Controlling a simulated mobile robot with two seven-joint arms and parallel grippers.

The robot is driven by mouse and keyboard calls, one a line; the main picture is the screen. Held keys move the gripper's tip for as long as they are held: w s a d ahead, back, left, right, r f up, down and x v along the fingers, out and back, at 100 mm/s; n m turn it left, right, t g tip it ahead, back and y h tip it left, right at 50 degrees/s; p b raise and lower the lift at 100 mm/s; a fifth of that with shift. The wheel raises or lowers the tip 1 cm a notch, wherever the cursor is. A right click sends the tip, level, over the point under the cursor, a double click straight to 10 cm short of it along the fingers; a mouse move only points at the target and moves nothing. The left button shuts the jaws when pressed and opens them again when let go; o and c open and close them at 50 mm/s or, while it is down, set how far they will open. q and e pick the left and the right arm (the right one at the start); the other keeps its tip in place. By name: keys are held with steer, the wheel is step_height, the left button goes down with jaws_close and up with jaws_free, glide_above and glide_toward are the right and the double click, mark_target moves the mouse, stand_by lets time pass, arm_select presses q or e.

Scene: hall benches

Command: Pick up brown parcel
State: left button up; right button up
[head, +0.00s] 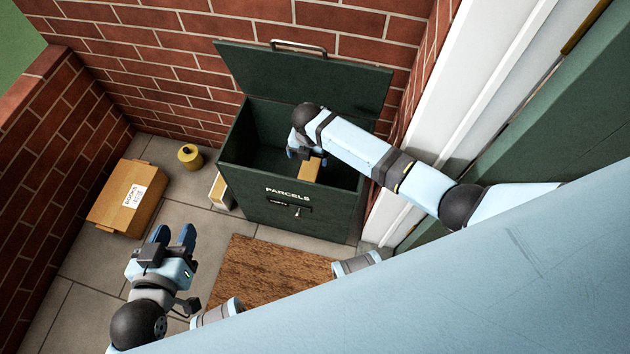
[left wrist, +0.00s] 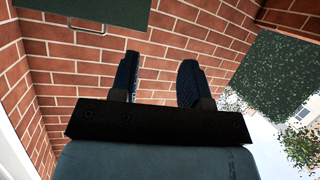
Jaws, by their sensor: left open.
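A brown cardboard parcel (head: 128,198) with a white label reading "BOOKS" lies on the paving at the left, by the brick wall. My left gripper (head: 174,236) is open and empty, to the right of this parcel and apart from it. In the left wrist view its two fingers (left wrist: 158,82) stand apart before a brick wall. My right gripper (head: 303,155) is inside the open green parcel box (head: 290,205). A small tan-brown block (head: 312,170) shows right at its fingers. Whether the fingers grip it is not clear.
The parcel box's lid (head: 305,75) stands raised at the back. A yellow-brown roll (head: 189,156) and a pale upright packet (head: 220,191) stand left of the box. A brown doormat (head: 262,270) lies in front. Brick walls close the left and back; a door frame is at right.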

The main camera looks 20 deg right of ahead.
mark_target(308, 176)
step_height(308, 176, down, 8)
steer(key=b, duration=0.3)
steer(key=shift+f, duration=0.1)
steer(key=f+b, duration=0.2)
steer(key=f, duration=0.1)
steer(key=a+f, duration=0.1)
steer(key=shift+s+f+b, duration=0.3)
steer(key=shift+f+b, duration=0.05)
steer(key=shift+b, duration=0.05)
steer(key=shift+f, duration=0.4)
arm_select(q)
steer(key=w+d+r+t+h, duration=0.1)
steer(key=d+r+t+h, duration=0.3)
steer(key=r, duration=0.6)
steer(key=shift+d+r+t, duration=0.2)
steer(key=shift+t, duration=0.5)
arm_select(e)
steer(key=shift+d, duration=0.1)
steer(key=c, duration=1.7)
